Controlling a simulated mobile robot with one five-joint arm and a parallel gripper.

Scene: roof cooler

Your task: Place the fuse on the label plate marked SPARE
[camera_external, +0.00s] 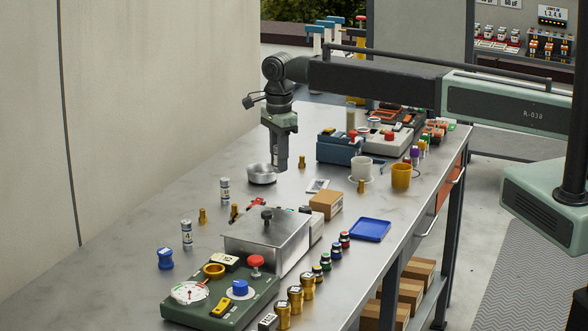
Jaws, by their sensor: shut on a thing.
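My gripper (280,168) points down above the grey worktop, just right of a round metal dish (261,174). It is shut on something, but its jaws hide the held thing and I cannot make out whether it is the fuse. A small white plate with a dark patch (317,186) lies to the right of and nearer than my gripper. I cannot read any SPARE mark on it. Two upright cylinders with pale labels, one farther (224,191) and one nearer (186,234), stand on the left side of the worktop.
Small brass pieces stand about, one right of my gripper (301,162). A cardboard box (326,205), blue tray (370,229), lidded metal box (266,237) and green control panel (220,301) are nearer. Mugs (401,175) and a blue device (340,147) stand right. The left-middle worktop has free room.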

